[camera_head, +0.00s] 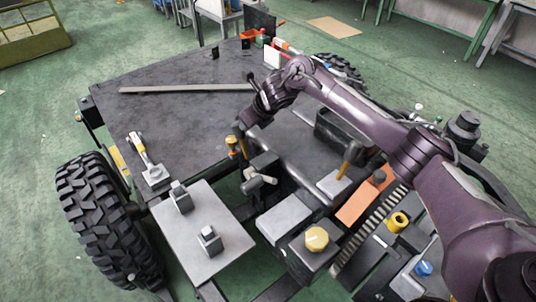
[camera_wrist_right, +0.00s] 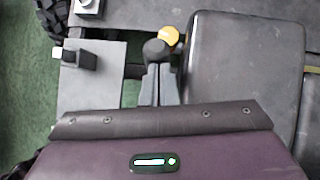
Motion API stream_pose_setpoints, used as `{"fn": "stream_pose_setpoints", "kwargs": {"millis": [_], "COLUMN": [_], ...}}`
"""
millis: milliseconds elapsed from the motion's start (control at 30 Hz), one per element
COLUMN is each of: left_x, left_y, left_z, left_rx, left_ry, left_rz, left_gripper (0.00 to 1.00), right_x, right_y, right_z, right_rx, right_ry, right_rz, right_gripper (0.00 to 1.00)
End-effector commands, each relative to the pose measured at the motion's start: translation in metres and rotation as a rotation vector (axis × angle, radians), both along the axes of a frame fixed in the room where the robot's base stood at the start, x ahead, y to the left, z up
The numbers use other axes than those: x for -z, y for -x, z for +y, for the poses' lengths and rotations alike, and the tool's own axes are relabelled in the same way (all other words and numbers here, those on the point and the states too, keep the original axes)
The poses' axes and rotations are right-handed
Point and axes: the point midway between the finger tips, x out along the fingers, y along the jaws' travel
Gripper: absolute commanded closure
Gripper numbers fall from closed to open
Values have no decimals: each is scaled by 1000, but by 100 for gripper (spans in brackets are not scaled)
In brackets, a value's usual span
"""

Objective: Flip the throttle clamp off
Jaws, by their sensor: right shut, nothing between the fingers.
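No part is labelled as the throttle clamp, and I cannot tell for certain which one it is. A small orange-and-yellow knobbed lever (camera_head: 232,146) stands at the edge of the dark deck. My purple right arm comes in from the right, and its gripper (camera_head: 241,127) is just above this lever. In the right wrist view the gripper fingers (camera_wrist_right: 159,70) are together and empty. A dark round knob (camera_wrist_right: 155,48) is at their tips, with a yellow cap (camera_wrist_right: 169,36) just beyond. I cannot tell whether the fingers touch the knob. My left gripper is not in view.
A grey plate (camera_head: 215,245) with two small blocks lies at the lower left, near a white-and-yellow lever (camera_head: 139,148). A grey T-handle (camera_head: 259,181) and a box with a yellow knob (camera_head: 317,239) stand nearby. A long flat bar (camera_head: 185,88) lies on the deck.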

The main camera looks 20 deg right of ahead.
Motion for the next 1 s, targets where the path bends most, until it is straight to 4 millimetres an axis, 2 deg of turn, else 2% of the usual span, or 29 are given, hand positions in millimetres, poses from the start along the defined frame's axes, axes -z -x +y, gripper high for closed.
{"fn": "stream_pose_setpoints", "kwargs": {"millis": [200, 733, 867, 1000], "left_x": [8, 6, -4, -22], "left_y": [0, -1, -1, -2], "left_z": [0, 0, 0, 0], "left_rx": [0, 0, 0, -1], "left_ry": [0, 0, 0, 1], "left_rz": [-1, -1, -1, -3], "left_gripper": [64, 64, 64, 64], "right_x": [0, -6, -21, -45], "right_y": [-7, -9, -8, -4], "right_z": [3, 4, 4, 3], "right_rx": [2, 3, 2, 1], "right_ry": [-2, -8, -7, -3], "right_rz": [-4, -12, -12, -9], "right_gripper": [100, 100, 100, 100]}}
